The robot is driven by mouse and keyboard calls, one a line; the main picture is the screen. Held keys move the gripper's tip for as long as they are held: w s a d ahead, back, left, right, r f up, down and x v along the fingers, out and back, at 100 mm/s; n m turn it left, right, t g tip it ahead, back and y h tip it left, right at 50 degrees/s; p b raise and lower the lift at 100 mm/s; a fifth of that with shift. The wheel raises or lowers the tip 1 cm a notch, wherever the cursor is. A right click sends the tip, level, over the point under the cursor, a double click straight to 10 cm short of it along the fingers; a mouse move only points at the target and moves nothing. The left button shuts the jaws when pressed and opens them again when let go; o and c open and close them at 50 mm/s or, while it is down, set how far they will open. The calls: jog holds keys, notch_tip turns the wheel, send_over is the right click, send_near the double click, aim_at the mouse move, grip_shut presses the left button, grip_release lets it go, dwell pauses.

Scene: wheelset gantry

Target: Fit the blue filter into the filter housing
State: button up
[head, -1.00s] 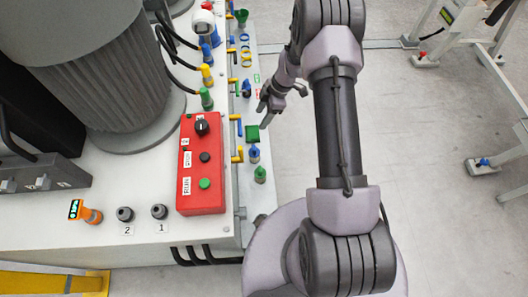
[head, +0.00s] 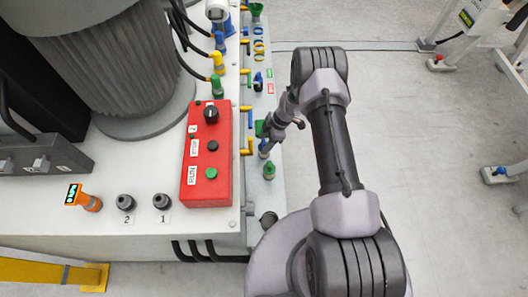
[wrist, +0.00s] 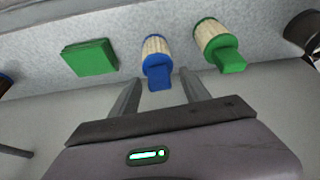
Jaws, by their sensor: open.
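The blue filter (wrist: 157,58), with a cream pleated body and a blue tab, sits on the pale ledge in the wrist view. My gripper (wrist: 160,79) is open and empty, its two fingertips to either side of the blue tab. In the head view my gripper (head: 280,138) is over the ledge beside the red control box, largely hiding the blue filter. A dark, round, open-ended cylinder (wrist: 304,38) at the wrist view's right edge may be the filter housing; in the head view a dark round fitting (head: 268,218) stands at the ledge's near end.
A similar green filter (wrist: 218,45) stands just right of the blue one. A green block (wrist: 89,58) lies to its left.

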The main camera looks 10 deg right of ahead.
jog(key=shift+a+f, duration=0.15)
jog(key=shift+f, duration=0.25)
jog(key=shift+r, duration=0.15)
jog(key=shift+c, duration=0.6)
grip_shut()
